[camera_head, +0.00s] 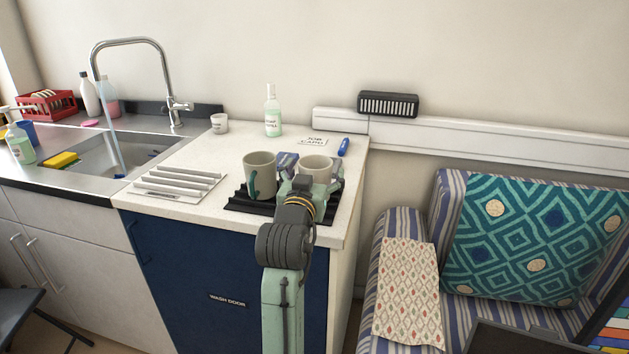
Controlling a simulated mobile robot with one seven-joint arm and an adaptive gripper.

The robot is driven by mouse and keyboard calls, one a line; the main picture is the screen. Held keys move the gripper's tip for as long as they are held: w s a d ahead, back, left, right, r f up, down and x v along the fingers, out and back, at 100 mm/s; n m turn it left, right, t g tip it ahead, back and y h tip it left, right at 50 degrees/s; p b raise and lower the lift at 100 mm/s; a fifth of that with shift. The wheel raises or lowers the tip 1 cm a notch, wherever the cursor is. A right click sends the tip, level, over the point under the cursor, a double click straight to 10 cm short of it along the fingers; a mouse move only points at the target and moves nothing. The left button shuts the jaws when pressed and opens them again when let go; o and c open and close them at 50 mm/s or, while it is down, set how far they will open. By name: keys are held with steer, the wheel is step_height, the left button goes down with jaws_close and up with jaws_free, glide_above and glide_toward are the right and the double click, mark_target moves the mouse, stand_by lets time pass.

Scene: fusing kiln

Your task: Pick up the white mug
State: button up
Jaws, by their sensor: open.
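Two pale mugs stand upright on a black ribbed mat (240,204) on the white counter. The white mug (316,163) is the right one, and its lower part is hidden behind my gripper (308,184). The left mug (262,170) is greyer, with a teal handle on its front. My gripper is open, close in front of the right mug; I cannot tell whether it touches it. A small white cup (219,123) with dark lettering stands farther back, near the sink.
A white slatted rack (175,183) lies left of the mat. A soap bottle (272,112), a card (314,141) and a blue marker (344,147) are behind. A sink (120,158) with running tap is left, a striped seat (395,290) right.

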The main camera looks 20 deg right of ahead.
steer(key=shift+c, duration=0.2)
steer(key=c, duration=1.5)
